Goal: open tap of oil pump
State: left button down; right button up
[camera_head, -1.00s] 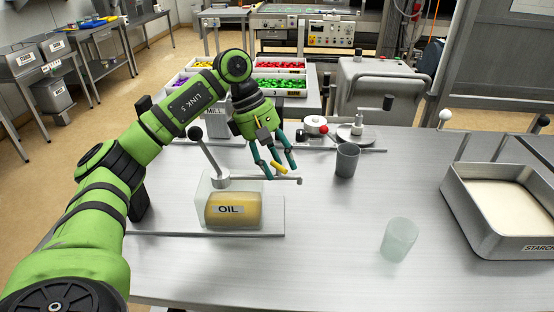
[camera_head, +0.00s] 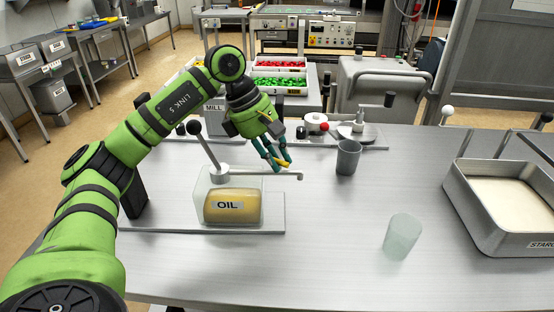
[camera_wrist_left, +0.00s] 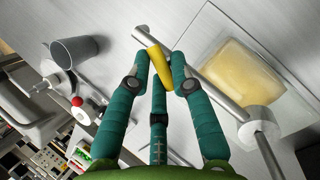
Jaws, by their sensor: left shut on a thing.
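The oil pump (camera_head: 219,175) stands on the table, with a clear oil container (camera_head: 245,209) labelled OIL, an upright-tilted lever with a black knob and a thin spout pipe running right. The pipe (camera_wrist_left: 213,63) also shows in the left wrist view, with the yellow tap (camera_wrist_left: 160,61) at it. My left gripper (camera_head: 279,163) is at the pipe, its fingers shut on the yellow tap. In the left wrist view the fingertips (camera_wrist_left: 162,74) close around the tap from both sides and partly hide it. My right gripper is not in view.
A grey cup (camera_head: 348,158) stands right of the spout, and a clear cup (camera_head: 402,237) nearer the front. A metal starch tray (camera_head: 478,221) is at the right. Behind my gripper are the mill (camera_head: 215,118) and a scale-like device (camera_head: 357,130).

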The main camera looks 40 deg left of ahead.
pick_arm(q)
jog(key=n, duration=0.1)
jog(key=n+b, duration=0.1)
jog(key=shift+s+f+n+t+y, duration=0.15)
jog(key=shift+n+t+y, duration=0.15)
jog(key=shift+t, duration=0.1)
jog(key=shift+s+n+t+y, duration=0.1)
jog(key=shift+n+t+y, duration=0.35)
jog(key=shift+n, duration=1.15)
jog(key=shift+b, duration=0.3)
jog(key=c, duration=1.1)
grip_release()
jog(key=shift+o, duration=0.2)
jog(key=shift+r, duration=0.4)
jog(key=v, duration=1.1)
jog(key=shift+s+r, duration=0.2)
